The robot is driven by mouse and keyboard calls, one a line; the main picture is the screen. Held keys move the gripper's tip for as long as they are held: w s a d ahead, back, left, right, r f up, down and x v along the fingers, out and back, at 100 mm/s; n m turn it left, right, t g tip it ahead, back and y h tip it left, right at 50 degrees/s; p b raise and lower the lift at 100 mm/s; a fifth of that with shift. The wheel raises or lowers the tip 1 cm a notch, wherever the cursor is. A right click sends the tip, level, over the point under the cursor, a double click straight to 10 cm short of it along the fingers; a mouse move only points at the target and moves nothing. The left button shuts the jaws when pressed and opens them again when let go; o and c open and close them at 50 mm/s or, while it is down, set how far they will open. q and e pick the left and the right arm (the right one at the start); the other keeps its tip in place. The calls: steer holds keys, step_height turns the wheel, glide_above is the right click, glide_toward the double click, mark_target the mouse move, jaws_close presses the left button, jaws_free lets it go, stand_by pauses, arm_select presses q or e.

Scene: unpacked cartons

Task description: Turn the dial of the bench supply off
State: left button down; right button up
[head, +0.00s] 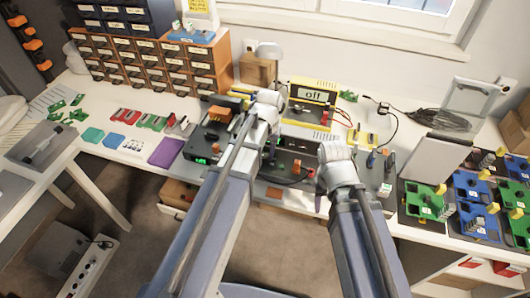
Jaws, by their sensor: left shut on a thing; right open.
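A black and yellow bench unit (329,111) stands at the back middle of the bench; a panel on it reads "off" (313,95). A black box with a green display (201,160) and an orange-red part on top stands left of my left arm. Another black box (293,163) with a small red knob stands between my arms. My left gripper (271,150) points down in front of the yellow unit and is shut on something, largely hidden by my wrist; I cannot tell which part. My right gripper (319,190) is open, low at the bench's front edge. I cannot clearly make out a dial.
Drawer cabinets (150,63) stand at the back left. A purple mat (166,152) and small coloured boxes lie on the left. Green and blue part trays (424,200) and a grey panel (435,162) crowd the right. A cable (393,115) runs along the back right.

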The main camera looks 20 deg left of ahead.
mark_target(266, 155)
arm_select(q)
steer(key=shift+n, duration=0.8)
steer(key=shift+c, duration=2.3)
jaws_free()
steer(key=shift+r, duration=0.1)
steer(key=r+p, duration=0.7)
steer(key=p, duration=0.1)
steer(key=shift+d+r, duration=0.2)
steer(key=shift+r, duration=0.15)
